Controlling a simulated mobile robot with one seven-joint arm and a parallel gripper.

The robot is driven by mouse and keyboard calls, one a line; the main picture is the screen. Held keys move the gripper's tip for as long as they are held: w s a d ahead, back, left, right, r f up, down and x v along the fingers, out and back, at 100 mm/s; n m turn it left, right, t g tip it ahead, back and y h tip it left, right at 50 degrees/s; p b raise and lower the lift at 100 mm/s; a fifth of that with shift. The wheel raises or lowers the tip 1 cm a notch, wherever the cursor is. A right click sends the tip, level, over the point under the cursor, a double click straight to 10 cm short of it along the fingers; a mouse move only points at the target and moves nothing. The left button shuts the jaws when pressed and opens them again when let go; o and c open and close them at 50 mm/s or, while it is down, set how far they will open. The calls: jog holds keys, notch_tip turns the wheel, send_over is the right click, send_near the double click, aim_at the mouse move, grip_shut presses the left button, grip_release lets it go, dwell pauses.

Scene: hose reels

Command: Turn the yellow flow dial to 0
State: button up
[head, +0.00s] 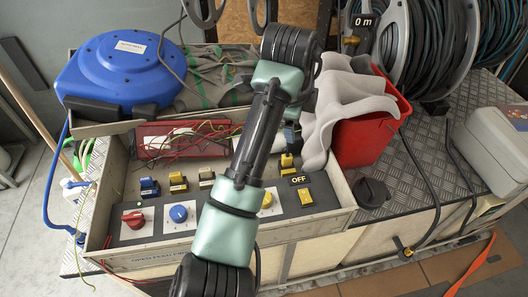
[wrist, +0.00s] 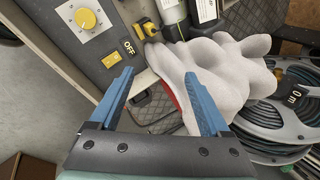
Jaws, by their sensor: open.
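The yellow flow dial (head: 266,200) sits on a white plate at the front of the box's dark panel, partly hidden by my arm in the head view. In the wrist view the yellow dial (wrist: 86,18) is at the upper left, seen face on; I cannot read its scale or setting. My gripper (wrist: 160,76) has its two blue fingers wide apart with nothing between them. The dial lies beyond and to the left of the left finger, apart from it. My fingers cannot be made out in the head view.
A red dial (head: 134,219) and a blue dial (head: 179,214) are left of the yellow one. A yellow switch (head: 305,197) under an OFF label is to its right. A grey cloth (head: 345,105) drapes over a red bin (head: 372,135). A blue reel (head: 120,68) stands back left.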

aim_at(267, 200)
jog(key=s+a+f+m+g+y+b, duration=0.1)
jog(key=s+a+f+m+g+y, duration=0.15)
jog(key=s+a+f+g, duration=0.5)
jog(key=f, duration=0.4)
jog(key=w+f+t+b, duration=0.1)
jog(key=f, duration=0.4)
jog(key=w+d+f+t+h, duration=0.1)
jog(key=f, duration=0.3)
jog(key=shift+d+f+m+t, duration=0.1)
jog(key=shift+f+m+t, duration=0.15)
jog(key=shift+f+m, duration=0.1)
jog(key=shift+r, duration=0.1)
grip_shut()
